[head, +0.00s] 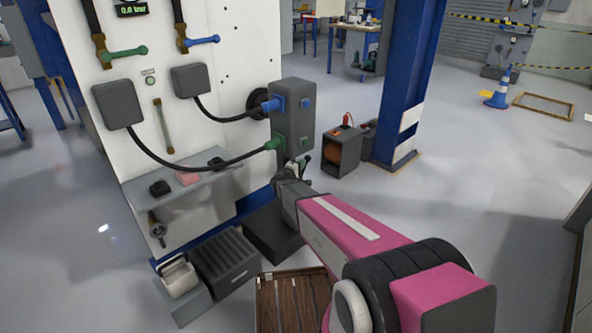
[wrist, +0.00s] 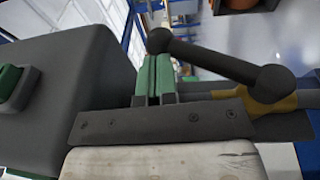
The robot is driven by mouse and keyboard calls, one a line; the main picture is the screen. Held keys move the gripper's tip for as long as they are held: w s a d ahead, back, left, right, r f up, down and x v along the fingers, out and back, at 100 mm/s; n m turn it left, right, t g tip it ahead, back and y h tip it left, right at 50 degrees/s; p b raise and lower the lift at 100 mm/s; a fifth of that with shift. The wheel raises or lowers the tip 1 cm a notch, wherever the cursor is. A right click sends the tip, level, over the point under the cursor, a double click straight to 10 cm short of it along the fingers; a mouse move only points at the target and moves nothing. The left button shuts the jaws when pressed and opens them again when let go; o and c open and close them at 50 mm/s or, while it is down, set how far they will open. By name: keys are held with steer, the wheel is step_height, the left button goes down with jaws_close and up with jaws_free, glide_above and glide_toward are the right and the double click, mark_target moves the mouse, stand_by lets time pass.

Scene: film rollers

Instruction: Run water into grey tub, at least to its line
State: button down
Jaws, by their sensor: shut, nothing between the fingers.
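My gripper (head: 297,168) reaches in below the grey box on the white panel. In the wrist view its green-padded fingers (wrist: 155,77) are shut together with nothing between them. A dark lever with ball ends (wrist: 215,62) crosses just right of the fingers, by a brass fitting (wrist: 272,97); whether they touch is unclear. The lever also shows, small, in the head view (head: 308,160). A dark grey tub (head: 260,238) sits on the floor below, partly behind my arm. Its line and any water in it cannot be made out.
The grey box (head: 293,110) has blue and green hose connections. Green (head: 125,52) and blue (head: 203,41) valve handles sit higher on the panel. A ribbed grey box (head: 225,265) and wooden slats (head: 290,300) lie nearby.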

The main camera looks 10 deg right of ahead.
mark_target(308, 161)
steer(key=shift+w+d+r, duration=0.1)
steer(key=shift+w+d, duration=0.35)
steer(key=shift+w+d, duration=0.1)
steer(key=shift+w+d+g+y, duration=0.3)
steer(key=shift+d+g+y, duration=0.2)
steer(key=shift+g, duration=0.1)
steer(key=shift+w+d+f, duration=0.75)
steer(key=shift+w+d, duration=0.05)
steer(key=shift+d, duration=0.2)
steer(key=shift+w+d+f+m+g+y, duration=0.2)
steer(key=shift+w+d+f+g+y, duration=0.25)
steer(key=shift+d+f+y, duration=0.15)
steer(key=shift+w+d+f+m+g+y, duration=0.2)
steer(key=shift+w+d+f+g+y, duration=0.15)
steer(key=shift+d+f+g+y, duration=0.25)
steer(key=shift+a+f, duration=0.1)
steer(key=shift+f, duration=0.05)
steer(key=shift+s, duration=0.1)
